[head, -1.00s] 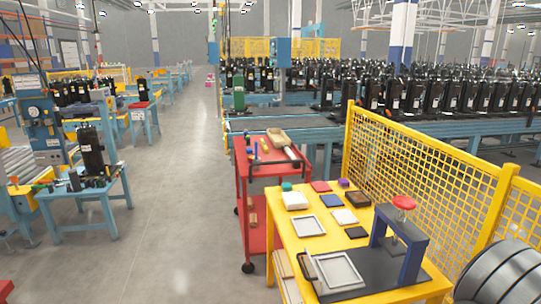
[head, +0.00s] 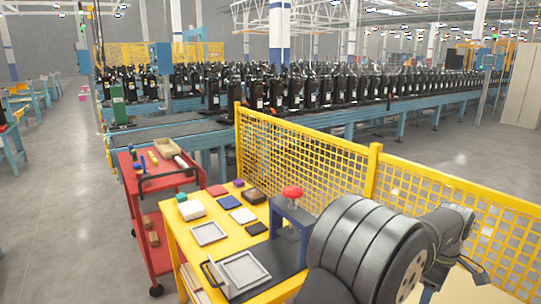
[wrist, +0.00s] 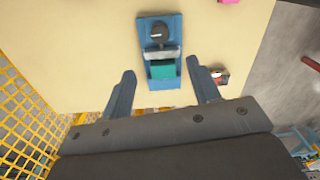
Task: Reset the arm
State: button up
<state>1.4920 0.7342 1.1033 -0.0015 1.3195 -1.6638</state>
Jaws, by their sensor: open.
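My gripper (wrist: 160,66) shows in the wrist view with its two blue-grey fingers spread apart. Nothing shows gripped between them. Past the fingertips, a blue fixture (wrist: 175,28) with a round dark knob and a green block (wrist: 163,69) stands on a cream surface (wrist: 80,60). I cannot tell the gap between the fingers and the fixture. In the head view my grey arm fills the lower right, and the gripper is out of sight there.
In the head view, a yellow table (head: 187,236) holds trays, small blocks and a press (head: 291,230) with a red knob. A yellow mesh fence (head: 300,150) stands behind it. A red cart (head: 150,184) is to its left. Open floor (head: 60,220) lies further left.

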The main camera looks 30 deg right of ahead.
notch_tip(320, 180, down, 14)
jog(key=shift+a+r, duration=0.15)
jog(key=m, duration=0.4)
jog(key=shift+m, duration=0.3)
jog(key=m, duration=0.4)
jog(key=shift+m, duration=0.3)
jog(key=m, duration=0.4)
jog(key=shift+r+m, duration=0.1)
jog(key=shift+m, duration=0.2)
jog(key=m, duration=0.4)
